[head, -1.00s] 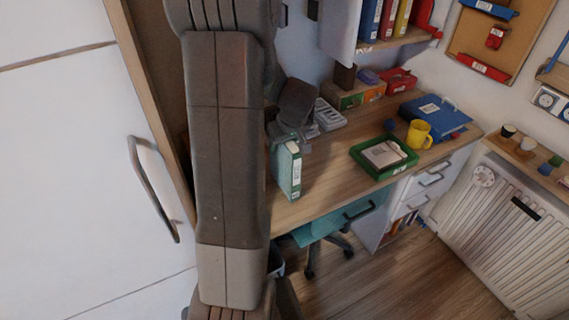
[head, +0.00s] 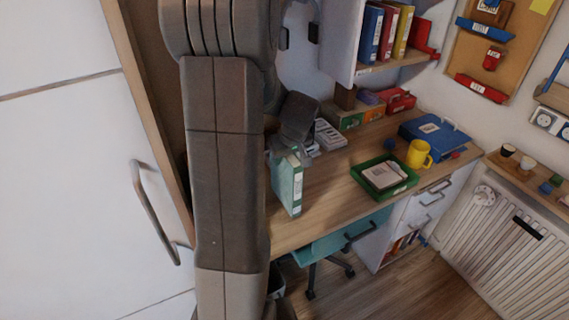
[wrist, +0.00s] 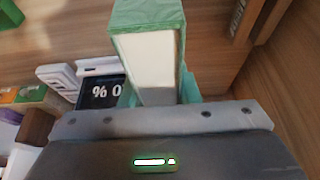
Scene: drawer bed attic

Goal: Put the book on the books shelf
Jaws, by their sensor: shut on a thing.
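A green book (head: 289,187) with a pale label on its spine stands upright in my gripper (head: 289,152), above the near left part of the desk. In the wrist view the green book (wrist: 148,50) shows its white page edges, and my gripper (wrist: 158,97) is shut on it. The fingertips are partly hidden by the book and the gripper body. The books shelf (head: 382,67) is at the upper middle of the head view, up and right of my gripper. It holds several upright books, among them a blue one (head: 371,34) and a yellow one (head: 403,32).
The wooden desk (head: 325,195) carries a green tray (head: 384,177), yellow mug (head: 418,153), blue binder (head: 434,132) and several boxes (head: 362,110). A teal chair (head: 335,240) is under the desk. A white cabinet door (head: 75,180) stands at left.

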